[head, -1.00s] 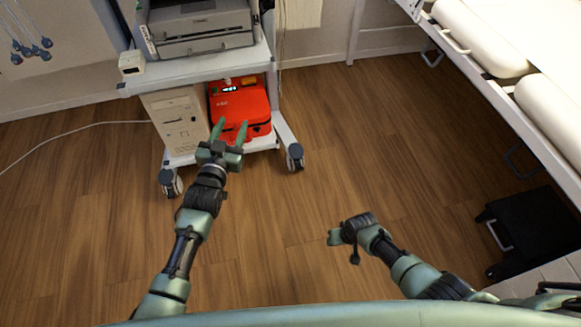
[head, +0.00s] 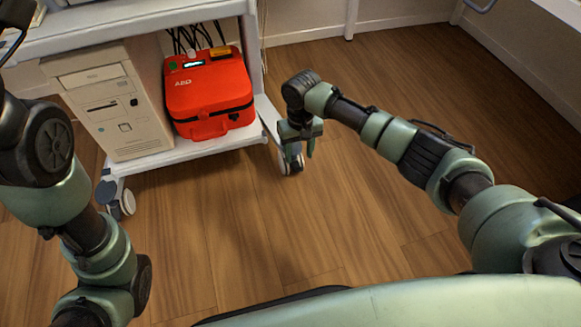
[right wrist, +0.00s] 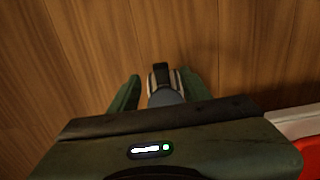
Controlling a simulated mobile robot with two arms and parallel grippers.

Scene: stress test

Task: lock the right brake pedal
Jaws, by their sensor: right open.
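The cart's right caster (head: 296,166) is under the right front corner of the lower shelf, partly hidden behind my right gripper (head: 300,153). In the right wrist view the caster wheel (right wrist: 166,97) is grey and black, with a small dark brake pedal (right wrist: 161,72) sticking out at its far end. My right gripper (right wrist: 158,90) points down there, with its green fingers apart on either side of the caster. I cannot tell if a finger touches it. The pedal is not clear in the head view. My left gripper is out of view.
A white cart shelf (head: 205,152) holds a beige computer tower (head: 115,100) and a red AED case (head: 210,92). The left caster (head: 127,203) stands at the left front corner. The wooden floor (head: 260,240) in front is clear.

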